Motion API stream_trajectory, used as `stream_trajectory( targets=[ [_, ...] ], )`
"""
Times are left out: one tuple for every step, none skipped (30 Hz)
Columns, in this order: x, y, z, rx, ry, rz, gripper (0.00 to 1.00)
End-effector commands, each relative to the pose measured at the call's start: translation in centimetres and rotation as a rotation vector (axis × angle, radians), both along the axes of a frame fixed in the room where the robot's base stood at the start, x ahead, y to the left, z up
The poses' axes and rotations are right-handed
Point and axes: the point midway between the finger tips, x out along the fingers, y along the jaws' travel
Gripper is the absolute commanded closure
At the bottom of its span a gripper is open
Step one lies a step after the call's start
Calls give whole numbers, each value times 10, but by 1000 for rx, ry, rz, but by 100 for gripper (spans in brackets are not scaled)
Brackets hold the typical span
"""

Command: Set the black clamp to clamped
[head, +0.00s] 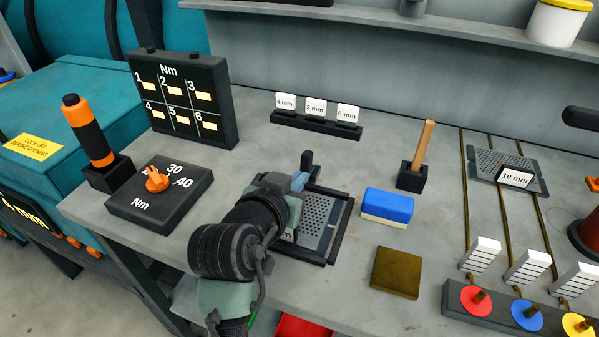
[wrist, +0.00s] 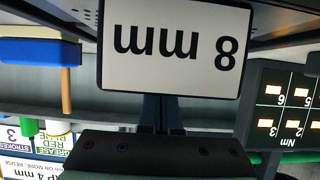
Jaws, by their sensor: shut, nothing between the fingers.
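The black clamp (head: 307,161) appears as a short dark upright handle at the back edge of the black fixture frame (head: 342,232). Whether it is clamped is not clear. A perforated grey plate (head: 318,222) lies in the frame, partly hidden by my arm. My gripper (head: 299,181) is beside the handle, close to it; contact cannot be told. In the wrist view, which is upside down, my gripper's slim fingers (wrist: 162,112) are shut and empty, behind a white "8 mm" label (wrist: 175,46). The clamp cannot be made out in the wrist view.
Right of the fixture are a blue-and-white block (head: 387,206), a brown square pad (head: 396,273) and a wooden-handled tool (head: 423,145) in a black holder. Left are the torque dial box (head: 140,203) and the Nm panel (head: 215,125). Small labelled blocks (head: 316,107) stand behind.

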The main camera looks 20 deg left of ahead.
Motion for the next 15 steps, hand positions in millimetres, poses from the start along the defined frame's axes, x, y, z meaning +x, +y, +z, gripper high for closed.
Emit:
stream_trajectory(
  targets=[
    [-1,-1,-3,0,0,-1,100],
    [-1,-1,-4,1,0,-1,100],
    [-2,-1,-5,-1,1,-2,100],
    [-2,-1,-6,0,1,-1,100],
    [-2,-1,-7,-1,1,-1,100],
    [-3,-1,-8,-1,1,-1,100],
    [-3,-1,-9,-1,1,-1,100],
    [-3,-1,-10,0,1,-1,100],
    [-3,-1,-10,0,0,-1,100],
    [-3,-1,-11,-1,0,-2,100],
    [-3,-1,-11,-1,0,-2,100],
    [-3,-1,-12,0,0,-2,100],
    [-3,-1,-12,0,0,-2,100],
    [-3,-1,-12,0,0,-2,100],
    [-3,-1,-12,0,0,-2,100]
  ],
)
